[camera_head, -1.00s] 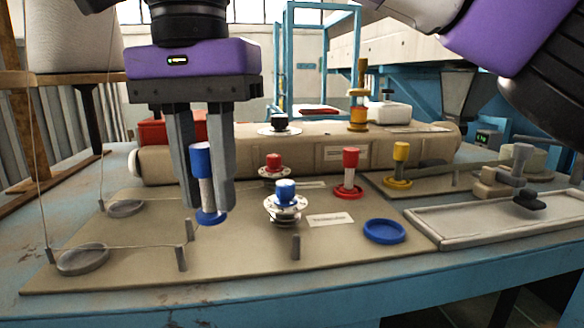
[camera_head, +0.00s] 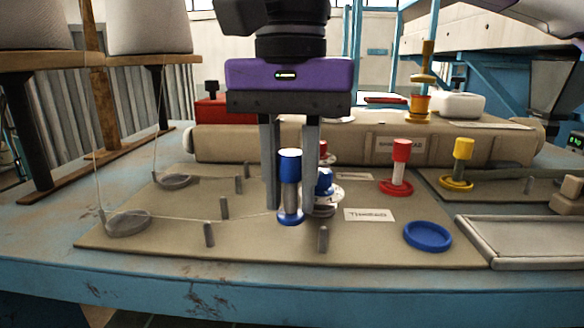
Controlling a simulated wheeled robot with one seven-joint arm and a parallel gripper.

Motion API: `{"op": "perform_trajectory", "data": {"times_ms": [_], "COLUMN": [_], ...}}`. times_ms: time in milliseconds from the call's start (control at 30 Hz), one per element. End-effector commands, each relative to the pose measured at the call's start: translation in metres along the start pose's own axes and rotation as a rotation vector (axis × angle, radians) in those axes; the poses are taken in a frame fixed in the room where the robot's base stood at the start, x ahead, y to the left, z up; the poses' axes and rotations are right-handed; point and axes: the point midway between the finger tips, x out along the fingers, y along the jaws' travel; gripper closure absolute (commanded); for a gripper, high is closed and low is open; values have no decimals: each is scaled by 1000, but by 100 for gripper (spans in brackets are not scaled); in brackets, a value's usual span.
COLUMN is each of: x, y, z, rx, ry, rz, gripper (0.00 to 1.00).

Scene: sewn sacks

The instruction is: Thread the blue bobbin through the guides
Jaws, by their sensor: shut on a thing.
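My gripper (camera_head: 290,207) is shut on the blue bobbin (camera_head: 290,166), which has a blue cap, a grey core and a blue base flange. It holds the bobbin upright, low over the beige board (camera_head: 370,250). A thin pale thread (camera_head: 175,218) runs from the left dish towards the bobbin. It passes between two grey guide posts, a front one (camera_head: 209,235) and a rear one (camera_head: 224,207). Another guide post (camera_head: 323,239) stands front right of the bobbin. A blue-knobbed dial (camera_head: 324,183) is partly hidden behind the right finger.
A blue round dish (camera_head: 428,236) lies empty at right. A red bobbin (camera_head: 400,167) and a yellow bobbin (camera_head: 461,165) stand behind it. A long sack (camera_head: 240,143) lies across the back. A beige tray (camera_head: 520,240) is at far right.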

Motion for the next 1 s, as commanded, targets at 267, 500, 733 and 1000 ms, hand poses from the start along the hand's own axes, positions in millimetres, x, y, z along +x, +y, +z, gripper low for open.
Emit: {"op": "perform_trajectory", "data": {"times_ms": [267,500,733,1000], "x": [5,5,5,5], "y": [13,28,43,59], "z": [-2,-3,-5,-6], "rx": [3,3,2,2], "ry": [0,1,1,0], "rz": [-1,-1,-1,-1], "gripper": [100,100,100,100]}}
